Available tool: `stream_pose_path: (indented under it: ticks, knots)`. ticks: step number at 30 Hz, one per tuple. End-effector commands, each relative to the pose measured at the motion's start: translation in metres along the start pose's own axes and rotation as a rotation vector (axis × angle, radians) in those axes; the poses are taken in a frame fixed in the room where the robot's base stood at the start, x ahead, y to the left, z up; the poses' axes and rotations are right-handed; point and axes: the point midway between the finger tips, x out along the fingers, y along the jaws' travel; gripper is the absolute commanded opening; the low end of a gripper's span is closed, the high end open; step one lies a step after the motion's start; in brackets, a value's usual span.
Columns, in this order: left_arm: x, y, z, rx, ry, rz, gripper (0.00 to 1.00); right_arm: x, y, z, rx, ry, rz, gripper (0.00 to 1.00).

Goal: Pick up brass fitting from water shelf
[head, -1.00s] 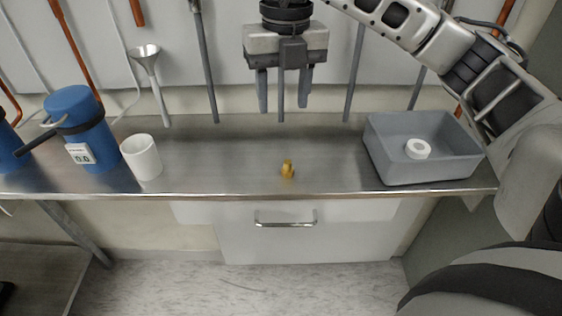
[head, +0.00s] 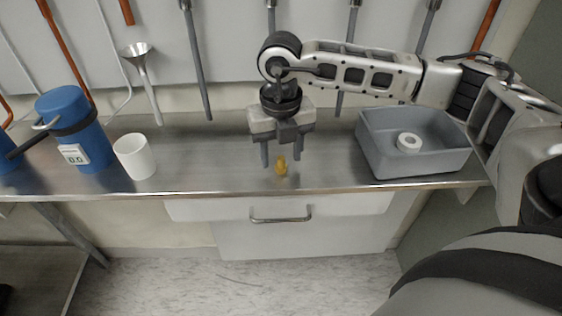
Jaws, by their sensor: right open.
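The brass fitting (head: 281,168) is a small yellow piece standing on the metal water shelf (head: 220,177), near its front edge and about mid-length. My right gripper (head: 281,163) points down above the fitting, with its jaws open and a finger on each side of it in the picture. The fitting is in plain sight between the fingertips; I cannot tell whether the fingers touch it or how high above the shelf they are. My left gripper is not in view.
A grey bin (head: 420,160) with a white ring (head: 408,142) in it stands at the right. A white cup (head: 135,156), a blue canister (head: 82,130) with a display and a funnel (head: 140,58) are at the left. A drawer (head: 280,212) lies below the shelf. The shelf around the fitting is clear.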

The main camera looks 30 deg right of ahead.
Motion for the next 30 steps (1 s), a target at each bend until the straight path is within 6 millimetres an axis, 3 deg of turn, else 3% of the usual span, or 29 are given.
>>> stream_pose_path:
  ticks: [4, 11, 17, 30]
  knots:
    - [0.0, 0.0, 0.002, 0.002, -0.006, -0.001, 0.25, 0.015, 0.0, 0.0, 0.001, 0.001, -0.001, 0.49]
    - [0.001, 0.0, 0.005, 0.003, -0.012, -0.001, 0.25, 0.018, 0.0, 0.0, 0.0, -0.001, 0.001, 0.49]
    - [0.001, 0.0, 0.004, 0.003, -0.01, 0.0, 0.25, 0.017, 0.0, 0.001, 0.0, -0.001, 0.001, 0.01]
    - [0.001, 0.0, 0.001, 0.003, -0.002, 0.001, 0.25, 0.009, 0.001, 0.001, 0.0, -0.004, 0.002, 0.0]
